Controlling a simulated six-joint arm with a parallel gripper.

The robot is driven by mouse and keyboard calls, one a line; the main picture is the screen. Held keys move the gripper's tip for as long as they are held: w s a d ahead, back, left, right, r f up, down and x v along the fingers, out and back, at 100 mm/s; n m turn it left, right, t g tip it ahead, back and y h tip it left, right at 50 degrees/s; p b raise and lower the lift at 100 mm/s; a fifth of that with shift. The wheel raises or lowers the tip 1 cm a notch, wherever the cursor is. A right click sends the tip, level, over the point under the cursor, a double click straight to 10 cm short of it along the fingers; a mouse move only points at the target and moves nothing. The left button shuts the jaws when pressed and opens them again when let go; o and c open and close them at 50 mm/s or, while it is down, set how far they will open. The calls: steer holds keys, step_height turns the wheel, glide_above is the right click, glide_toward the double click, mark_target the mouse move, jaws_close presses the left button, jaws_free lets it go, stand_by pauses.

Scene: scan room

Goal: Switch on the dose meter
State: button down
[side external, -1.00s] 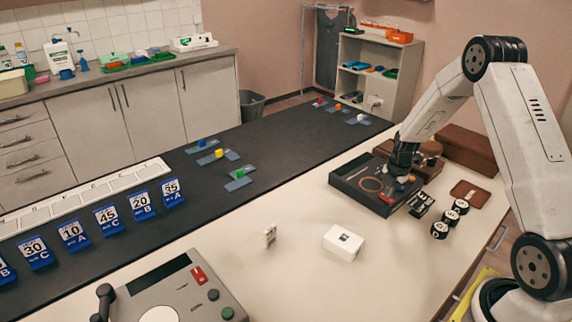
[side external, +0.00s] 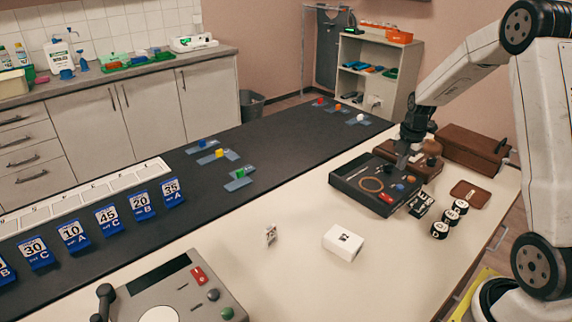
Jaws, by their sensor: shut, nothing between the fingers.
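A dark, flat box (side external: 352,181) lies on the right part of the pale table. It has an orange ring on top and small blue, orange and red parts at its right end. It may be the dose meter, but I cannot read a name on it. My gripper (side external: 402,166) is shut and empty, pointing down at the box's far right side. I cannot tell whether its tips touch anything. The blue part (side external: 399,187) and orange part (side external: 410,179) show in front of the gripper. I cannot tell the switch's state.
A brown wooden block (side external: 428,165) and brown case (side external: 470,150) stand behind. Black-and-white round pieces (side external: 450,218) stand to the right. A white box (side external: 342,243) and small upright card (side external: 270,235) are nearer. A grey console (side external: 175,295) stands front left. Mid-table is mostly clear.

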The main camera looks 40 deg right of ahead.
mark_target(383, 195)
steer(key=shift+s+r, duration=0.2)
steer(key=shift+r, duration=1.1)
steer(key=shift+w+t, duration=0.3)
steer(key=shift+w, duration=0.4)
steer(key=shift+w+f, duration=0.35)
steer(key=shift+f, duration=1.95)
steer(key=shift+w+f, duration=0.3)
steer(key=shift+f, duration=2.05)
steer(key=shift+w+f, duration=0.35)
steer(key=shift+f, duration=1.95)
